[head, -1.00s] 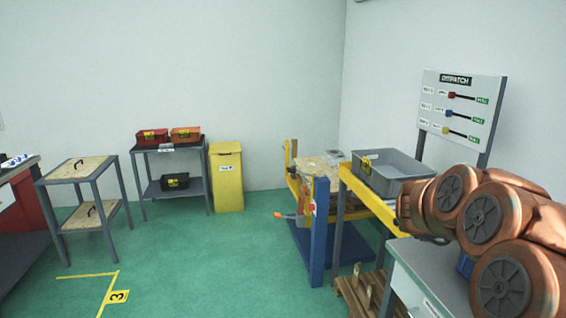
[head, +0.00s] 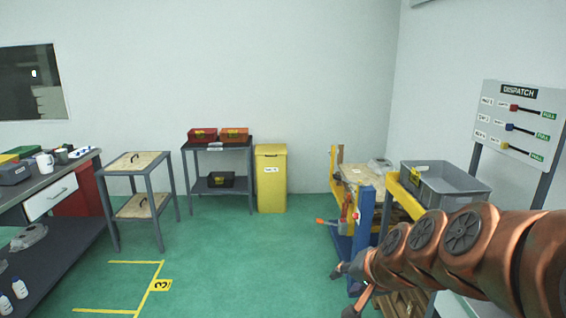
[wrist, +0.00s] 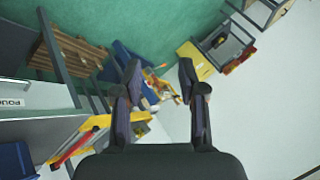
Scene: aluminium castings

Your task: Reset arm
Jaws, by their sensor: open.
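My gripper (wrist: 160,82) is open and empty in the wrist view, its two dark fingers spread apart. In the head view my gripper (head: 345,288) shows small at the end of my copper-coloured arm (head: 440,245), which reaches in from the right. It hangs in the air over the green floor, in front of the blue and yellow stand (head: 362,215). The gripper touches nothing that I can see.
A grey bin (head: 455,185) on a yellow-edged stand is behind my arm, with a dispatch board (head: 515,125) beyond. A yellow bin (head: 271,180), a shelf (head: 220,150) and a small table (head: 138,162) stand left. The middle floor (head: 240,265) is clear.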

